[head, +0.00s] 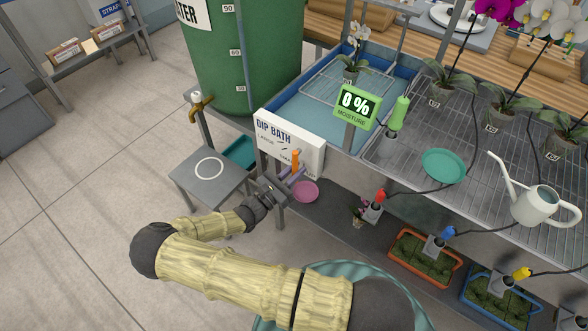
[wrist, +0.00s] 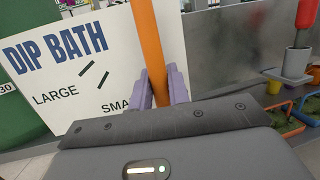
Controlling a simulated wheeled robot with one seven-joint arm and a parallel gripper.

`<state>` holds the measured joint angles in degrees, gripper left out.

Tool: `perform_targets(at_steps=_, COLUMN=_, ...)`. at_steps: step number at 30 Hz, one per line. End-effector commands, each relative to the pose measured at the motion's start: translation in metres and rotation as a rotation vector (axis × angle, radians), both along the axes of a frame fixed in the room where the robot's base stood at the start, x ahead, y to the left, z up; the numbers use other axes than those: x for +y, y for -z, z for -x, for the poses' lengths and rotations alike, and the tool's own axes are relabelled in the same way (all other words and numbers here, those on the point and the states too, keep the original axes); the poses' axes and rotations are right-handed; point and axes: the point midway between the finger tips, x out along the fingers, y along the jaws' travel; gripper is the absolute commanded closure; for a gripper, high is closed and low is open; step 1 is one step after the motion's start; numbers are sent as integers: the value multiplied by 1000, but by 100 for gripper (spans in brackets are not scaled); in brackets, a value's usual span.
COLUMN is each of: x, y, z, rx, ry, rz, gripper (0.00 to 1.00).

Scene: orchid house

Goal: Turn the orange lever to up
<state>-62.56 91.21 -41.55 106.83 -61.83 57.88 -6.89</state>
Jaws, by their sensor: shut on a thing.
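The orange lever (head: 295,158) stands out in front of the white DIP BATH panel (head: 275,137). In the wrist view the lever (wrist: 148,40) runs from the top edge down between the purple fingers, leaning slightly. My gripper (head: 293,174) is shut on the lever; its fingers (wrist: 161,88) sit on either side of the lever's lower visible part. The panel (wrist: 85,60) carries the words DIP BATH and LARGE, two short black marks, and a second word partly hidden by the fingers. The lever's pivot cannot be made out.
A grey stand (head: 209,172) is left of my gripper. A pink bowl (head: 305,191) lies close below it to the right. The green water tank (head: 240,60) stands behind. The wire-topped bench (head: 470,165), with a moisture display (head: 355,106), extends right. Open floor (head: 80,200) lies left.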

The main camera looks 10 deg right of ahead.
Motion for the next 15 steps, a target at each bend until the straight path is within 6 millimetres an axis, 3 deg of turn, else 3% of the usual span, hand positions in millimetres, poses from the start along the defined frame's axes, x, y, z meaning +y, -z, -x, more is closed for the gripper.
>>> perform_targets(at_steps=6, x=-1, y=3, z=3, rx=9, ry=4, rz=2, gripper=100)
perform_targets(at_steps=7, x=-1, y=3, z=3, rx=9, ry=4, rz=2, gripper=80)
perform_targets(at_steps=10, x=-1, y=2, z=2, rx=7, ry=4, rz=2, gripper=62)
perform_targets(at_steps=15, x=-1, y=2, z=1, rx=5, ry=2, rz=1, gripper=62)
